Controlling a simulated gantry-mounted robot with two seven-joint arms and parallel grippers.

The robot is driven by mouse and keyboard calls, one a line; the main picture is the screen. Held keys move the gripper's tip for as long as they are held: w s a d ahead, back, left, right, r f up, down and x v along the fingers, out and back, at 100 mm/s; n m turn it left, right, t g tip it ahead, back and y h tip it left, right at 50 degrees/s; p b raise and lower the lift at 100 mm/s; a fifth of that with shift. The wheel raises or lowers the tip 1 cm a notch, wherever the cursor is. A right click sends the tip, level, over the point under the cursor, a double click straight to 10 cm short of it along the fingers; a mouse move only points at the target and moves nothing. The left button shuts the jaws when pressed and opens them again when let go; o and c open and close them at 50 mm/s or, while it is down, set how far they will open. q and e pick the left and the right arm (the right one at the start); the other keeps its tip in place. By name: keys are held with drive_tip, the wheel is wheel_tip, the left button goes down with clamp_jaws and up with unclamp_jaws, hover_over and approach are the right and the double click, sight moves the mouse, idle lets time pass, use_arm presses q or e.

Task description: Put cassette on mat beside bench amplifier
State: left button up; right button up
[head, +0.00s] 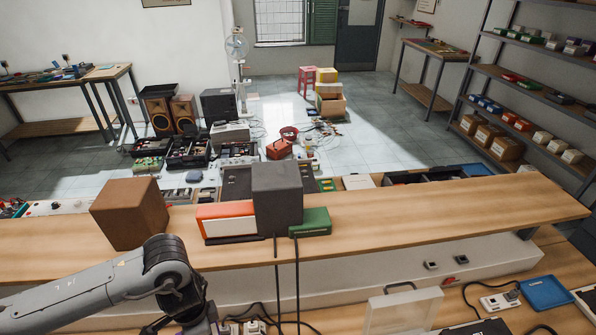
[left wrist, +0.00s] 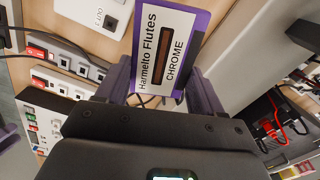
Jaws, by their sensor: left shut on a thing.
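The cassette (left wrist: 168,50), with a purple edge and a white label reading "Harmelto Flutes CHROME", shows in the left wrist view. My left gripper (left wrist: 162,82) is shut on it, with one dark purple finger on each side. In the head view my left arm reaches down past the bottom edge, so its gripper and the cassette are out of that picture. My right gripper is in neither view. I cannot tell which device is the bench amplifier. A dark flat sheet (head: 478,327) at the bottom of the head view may be the mat.
A raised wooden shelf holds a brown box (head: 130,213), a red and white unit (head: 228,221), a grey box (head: 277,197) and a green unit (head: 311,222). Power strips (left wrist: 68,58) lie near the cassette.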

use_arm(q)
drive_tip(key=r+n, duration=0.2)
drive_tip(key=n, duration=0.1)
drive_tip(key=w+d+r+n, duration=0.1)
drive_tip(key=r+n, duration=0.1)
drive_tip(key=n, duration=0.2)
drive_tip(key=w+d+r+n, duration=0.1)
drive_tip(key=r+n, duration=0.2)
drive_tip(key=n, duration=0.1)
drive_tip(key=shift+d, duration=0.25)
wheel_tip(320, 180, up, 10)
drive_tip(key=s+n+p, duration=0.1)
drive_tip(key=s+p, duration=0.1)
drive_tip(key=p, duration=1.8)
drive_tip(key=shift+s+r, duration=0.1)
